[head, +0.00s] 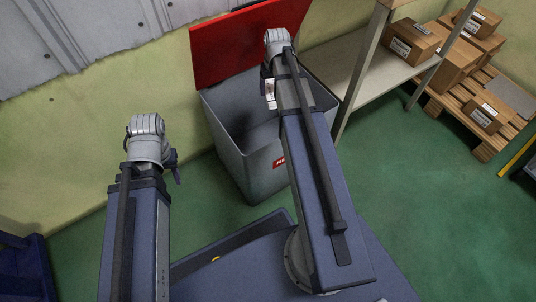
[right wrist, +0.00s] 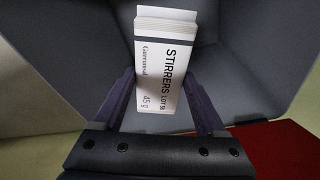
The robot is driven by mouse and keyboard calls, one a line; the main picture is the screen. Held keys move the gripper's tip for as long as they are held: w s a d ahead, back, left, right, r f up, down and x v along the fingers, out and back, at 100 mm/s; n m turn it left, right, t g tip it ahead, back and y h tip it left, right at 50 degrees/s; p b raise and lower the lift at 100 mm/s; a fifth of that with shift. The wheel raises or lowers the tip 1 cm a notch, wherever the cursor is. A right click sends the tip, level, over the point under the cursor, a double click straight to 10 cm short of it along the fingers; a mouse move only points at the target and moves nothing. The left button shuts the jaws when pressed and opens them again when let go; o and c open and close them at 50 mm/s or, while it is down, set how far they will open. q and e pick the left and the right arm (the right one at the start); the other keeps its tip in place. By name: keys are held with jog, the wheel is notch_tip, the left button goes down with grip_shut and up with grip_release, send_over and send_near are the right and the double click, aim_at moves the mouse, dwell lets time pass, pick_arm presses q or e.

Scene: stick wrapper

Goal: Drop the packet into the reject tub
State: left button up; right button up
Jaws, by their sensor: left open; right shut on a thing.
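The white packet (right wrist: 165,65), printed "STIRRERS", is between the fingers of my right gripper (right wrist: 163,100), which is shut on it. In the head view a small white part of the packet (head: 270,93) shows beside the right wrist, over the opening of the tub. The grey reject tub (head: 228,150) stands on the floor with its red lid (head: 235,45) raised at the back. A red label (head: 280,162) on its front is partly hidden by my right arm. My left gripper (head: 172,168) is open and empty, left of the tub and apart from it.
A shelf (head: 350,85) stands right of the tub. Cardboard boxes (head: 412,42) sit on the shelf and on a wooden pallet (head: 490,140) behind it. A wall (head: 60,130) runs along the back left.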

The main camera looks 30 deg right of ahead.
jog(key=o, duration=1.4)
jog(key=r+p, duration=0.5)
jog(key=s+r+p, duration=0.1)
jog(key=r+p, duration=0.1)
jog(key=p, duration=0.1)
jog(key=shift+a+r, duration=0.15)
jog(key=shift+r, duration=0.2)
jog(key=shift+f, duration=0.1)
